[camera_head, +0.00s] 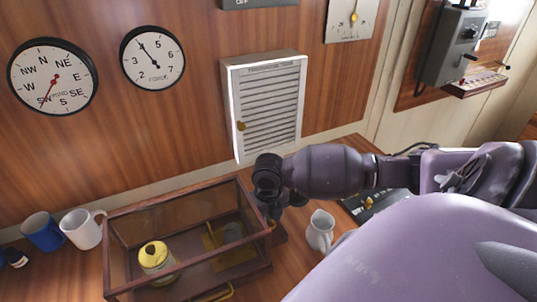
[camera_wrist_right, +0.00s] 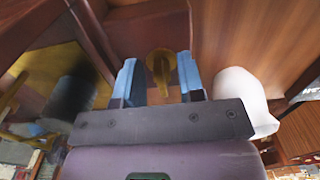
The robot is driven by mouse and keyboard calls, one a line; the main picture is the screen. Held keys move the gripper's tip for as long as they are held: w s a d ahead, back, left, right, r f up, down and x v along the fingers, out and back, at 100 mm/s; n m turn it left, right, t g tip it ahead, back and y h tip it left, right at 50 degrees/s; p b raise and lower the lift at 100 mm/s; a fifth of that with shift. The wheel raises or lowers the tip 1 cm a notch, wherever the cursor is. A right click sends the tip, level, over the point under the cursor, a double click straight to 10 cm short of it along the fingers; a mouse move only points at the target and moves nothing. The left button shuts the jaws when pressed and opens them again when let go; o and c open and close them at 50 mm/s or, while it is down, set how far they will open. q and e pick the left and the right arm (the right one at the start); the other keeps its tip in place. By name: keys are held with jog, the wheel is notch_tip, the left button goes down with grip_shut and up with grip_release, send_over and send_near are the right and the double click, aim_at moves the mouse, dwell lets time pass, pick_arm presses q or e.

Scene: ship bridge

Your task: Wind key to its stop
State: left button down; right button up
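A brass key (camera_wrist_right: 160,68) stands out from the brown wooden end of the glazed case (camera_head: 190,275). In the right wrist view it lies between the two blue fingertips of my right gripper (camera_wrist_right: 158,80). Gaps show on both sides of the key, so the fingers are open around it and do not seem to touch it. In the head view my right gripper (camera_head: 273,212) points down at the case's right end, and my wrist largely hides the key. My left gripper is not in view.
A white jug (camera_head: 320,231) stands close to the right of my gripper; a white shape (camera_wrist_right: 242,100) beside it in the wrist view looks like this jug. A yellow-topped jar (camera_head: 155,257) shows in the case. Blue (camera_head: 42,232) and white mugs (camera_head: 82,229) stand left. A louvred cabinet (camera_head: 268,105) hangs behind.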

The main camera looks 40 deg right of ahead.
jog(key=shift+f, duration=0.25)
grip_shut()
